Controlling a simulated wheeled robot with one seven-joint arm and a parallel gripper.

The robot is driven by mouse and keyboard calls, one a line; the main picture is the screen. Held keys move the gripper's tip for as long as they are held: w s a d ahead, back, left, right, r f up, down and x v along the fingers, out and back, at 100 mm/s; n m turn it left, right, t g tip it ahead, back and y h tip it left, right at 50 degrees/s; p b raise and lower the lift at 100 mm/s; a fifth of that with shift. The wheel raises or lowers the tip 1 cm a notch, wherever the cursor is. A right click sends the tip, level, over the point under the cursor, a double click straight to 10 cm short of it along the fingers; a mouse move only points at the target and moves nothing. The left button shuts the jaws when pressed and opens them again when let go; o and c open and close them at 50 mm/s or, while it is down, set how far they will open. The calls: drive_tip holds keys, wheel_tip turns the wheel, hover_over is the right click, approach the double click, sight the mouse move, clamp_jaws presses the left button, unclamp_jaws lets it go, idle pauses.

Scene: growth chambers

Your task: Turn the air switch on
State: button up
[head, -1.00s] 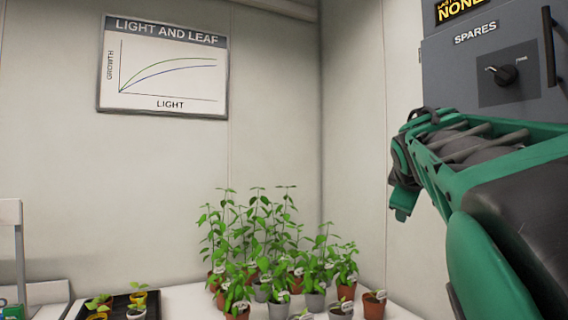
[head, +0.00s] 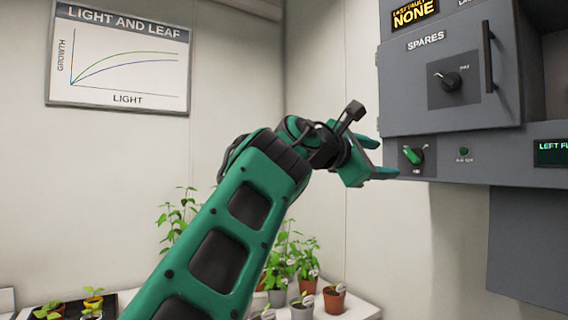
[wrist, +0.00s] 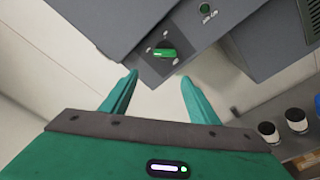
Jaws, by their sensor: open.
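A green rotary switch (head: 414,155) sits on the lower left of the grey wall cabinet's panel in the head view; its label is too small to read, so I cannot tell whether it is the air switch. The green knob also shows in the wrist view (wrist: 165,52), ahead of the fingertips, with small marks around it. My gripper (head: 382,158) is just left of the knob in the head view. In the wrist view my gripper (wrist: 158,78) is open and empty, its two green fingers apart, with the knob beyond the gap.
A black knob (head: 448,81) is on the SPARES door (head: 430,105), which has a long black handle (head: 488,58). A small green button (head: 463,151) and a LEFT display (head: 552,152) lie right of the switch. Potted plants (head: 334,298) stand on the bench below.

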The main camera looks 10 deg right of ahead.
sight(410, 155)
drive_tip(key=shift+g+h, duration=0.6)
drive_tip(key=shift+h, duration=0.1)
drive_tip(key=x, duration=0.3)
drive_tip(key=s+x, duration=0.1)
drive_tip(key=x, duration=0.4)
drive_tip(key=shift+s+d+r, duration=0.25)
drive_tip(key=shift+d+r, duration=0.15)
drive_tip(key=shift+d, duration=0.2)
drive_tip(key=shift+c, duration=0.3)
drive_tip(key=c, duration=1)
drive_tip(key=shift+a, duration=0.2)
drive_tip(key=shift+d, duration=0.15)
